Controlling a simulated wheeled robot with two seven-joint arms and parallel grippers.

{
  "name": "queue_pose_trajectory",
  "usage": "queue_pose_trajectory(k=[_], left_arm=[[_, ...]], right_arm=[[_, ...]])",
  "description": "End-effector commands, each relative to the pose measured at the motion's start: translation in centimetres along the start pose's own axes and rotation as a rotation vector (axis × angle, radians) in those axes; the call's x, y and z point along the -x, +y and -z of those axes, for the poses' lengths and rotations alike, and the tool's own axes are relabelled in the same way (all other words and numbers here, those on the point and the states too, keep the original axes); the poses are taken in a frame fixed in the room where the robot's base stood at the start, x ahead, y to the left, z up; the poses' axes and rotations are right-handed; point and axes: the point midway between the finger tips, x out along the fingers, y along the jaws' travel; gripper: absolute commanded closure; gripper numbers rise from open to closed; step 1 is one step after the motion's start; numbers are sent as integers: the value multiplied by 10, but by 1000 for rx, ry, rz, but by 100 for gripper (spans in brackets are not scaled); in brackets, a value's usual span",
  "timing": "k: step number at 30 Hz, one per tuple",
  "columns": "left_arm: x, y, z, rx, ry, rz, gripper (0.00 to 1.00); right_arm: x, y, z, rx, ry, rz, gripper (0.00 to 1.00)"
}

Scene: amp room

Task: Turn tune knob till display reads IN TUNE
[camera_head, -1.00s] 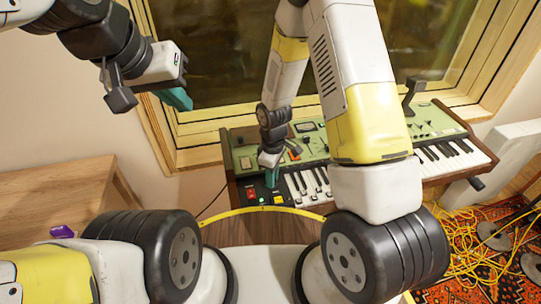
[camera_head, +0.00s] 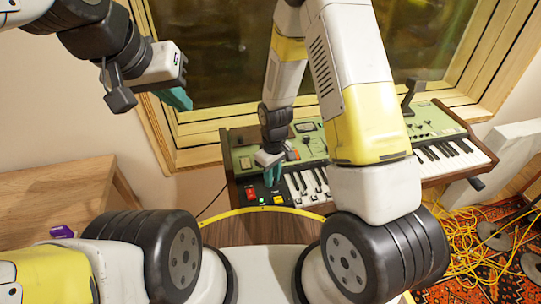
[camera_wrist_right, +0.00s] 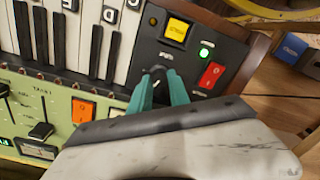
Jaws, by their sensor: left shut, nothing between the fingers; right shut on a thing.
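The tune knob (camera_wrist_right: 161,72) is a small dark knob on the keyboard's black panel, mostly hidden between my fingers in the right wrist view. My right gripper (camera_wrist_right: 161,82) is shut on it; in the head view the teal fingers (camera_head: 272,178) point down at the panel. My left gripper (camera_head: 180,99) is shut and empty, raised at the upper left, well away from the keyboard.
A green light (camera_wrist_right: 204,53) and a red switch (camera_wrist_right: 212,75) sit close to the knob. White keys (camera_wrist_right: 90,40) and an orange switch (camera_wrist_right: 83,111) lie nearby. A wooden table (camera_head: 60,190) stands at left; yellow cables (camera_head: 465,235) cover the floor at right.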

Motion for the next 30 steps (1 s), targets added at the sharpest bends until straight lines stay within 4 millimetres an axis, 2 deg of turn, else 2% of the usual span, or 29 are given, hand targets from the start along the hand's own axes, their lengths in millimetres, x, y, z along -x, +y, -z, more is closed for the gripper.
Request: queue_pose_trajectory(k=[12, 26, 27, 30], left_arm=[[0, 0, 0, 0, 0, 0, 100], [0, 0, 0, 0, 0, 0, 100], [0, 0, 0, 0, 0, 0, 100], [0, 0, 0, 0, 0, 0, 100]], right_arm=[[1, 1, 0, -166, 5, 0, 100], [1, 1, 0, -180, 6, 0, 100], [1, 1, 0, -180, 6, 0, 72], [0, 1, 0, -180, 6, 0, 56]])
